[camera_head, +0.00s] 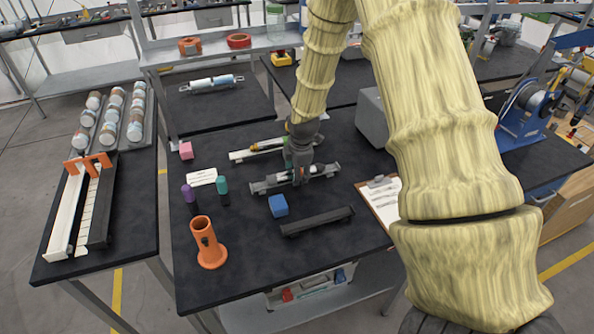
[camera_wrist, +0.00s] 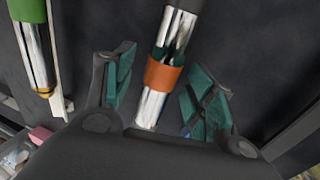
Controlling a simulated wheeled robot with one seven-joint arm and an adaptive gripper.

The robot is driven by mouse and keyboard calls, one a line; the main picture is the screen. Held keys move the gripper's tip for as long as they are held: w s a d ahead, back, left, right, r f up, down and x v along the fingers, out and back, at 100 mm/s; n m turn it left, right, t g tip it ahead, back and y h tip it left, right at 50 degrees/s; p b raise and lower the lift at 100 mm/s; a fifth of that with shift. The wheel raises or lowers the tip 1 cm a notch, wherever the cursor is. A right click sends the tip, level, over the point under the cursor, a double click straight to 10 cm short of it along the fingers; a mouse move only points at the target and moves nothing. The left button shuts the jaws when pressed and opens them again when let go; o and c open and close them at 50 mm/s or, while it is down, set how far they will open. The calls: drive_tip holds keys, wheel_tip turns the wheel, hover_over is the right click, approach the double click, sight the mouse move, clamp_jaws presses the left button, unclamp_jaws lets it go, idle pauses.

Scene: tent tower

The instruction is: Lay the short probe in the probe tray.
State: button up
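My gripper (camera_head: 300,170) is low over the middle of the dark table. In the wrist view my gripper (camera_wrist: 160,92) is open, with teal finger pads on either side of a silver probe with an orange band (camera_wrist: 164,77). Gaps show between the pads and the probe. In the head view this probe is partly hidden by my gripper, over a dark grey holder (camera_head: 262,187). Another silver probe with a green end and gold tip (camera_wrist: 38,50) lies beside a white strip. An empty long black tray (camera_head: 317,222) lies in front. Which piece is the probe tray is not clear.
A blue cube (camera_head: 278,206), an orange stand (camera_head: 207,243), purple (camera_head: 189,194) and teal (camera_head: 222,188) capped items, and a white card (camera_head: 202,177) stand around. A clipboard (camera_head: 384,199) lies right, near a grey box (camera_head: 372,119). The front left table has free room.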

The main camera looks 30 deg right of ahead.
drive_tip(key=v, duration=1.2)
idle(0.3)
drive_tip(key=shift+w, duration=0.1)
idle(0.5)
